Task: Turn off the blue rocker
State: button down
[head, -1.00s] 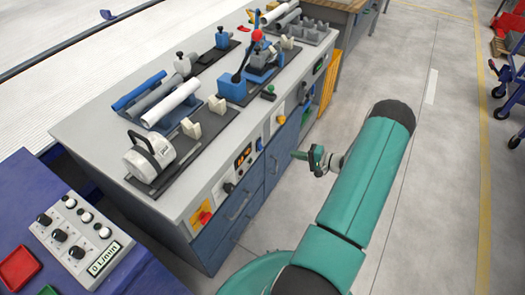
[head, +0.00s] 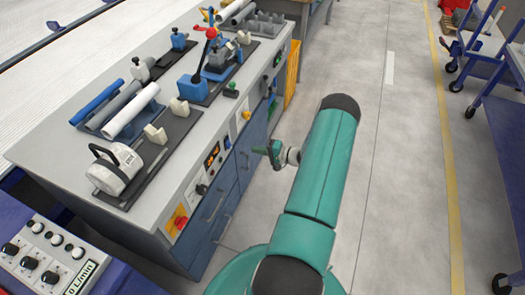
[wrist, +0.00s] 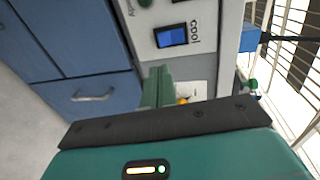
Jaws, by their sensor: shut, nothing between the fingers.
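The blue rocker (head: 227,141) is small and sits on the front panel of the workbench, right of the orange display. In the wrist view it shows as a blue rocker (wrist: 171,36) in a black frame beside a label reading "COOL". My gripper (head: 257,149) is in front of the panel, a short way to the right of the rocker in the head view. In the wrist view my shut green fingers (wrist: 158,82) are below the rocker and appear apart from it. Nothing is held. The rocker's tilt is too small to tell.
The panel also carries a red rotary switch (head: 178,220), a black knob (head: 201,189), an orange display (head: 212,155) and a yellow knob (head: 246,115). Clear floor lies right of my arm; blue carts stand farther right.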

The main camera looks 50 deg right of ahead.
jog(key=x, duration=0.9)
jog(key=shift+w, duration=0.15)
jog(key=shift+w+a+f+t, duration=0.15)
jog(key=shift+w+t, duration=0.15)
jog(key=shift+t, duration=0.1)
jog(key=shift+s, duration=0.1)
jog(key=s+d+f, duration=0.1)
jog(key=s+d, duration=0.1)
jog(key=s, duration=0.4)
jog(key=s+d+f, duration=0.1)
jog(key=s+d, duration=0.1)
jog(key=s, duration=0.4)
jog(key=shift+s+d+f, duration=0.3)
jog(key=shift+s+f, duration=0.1)
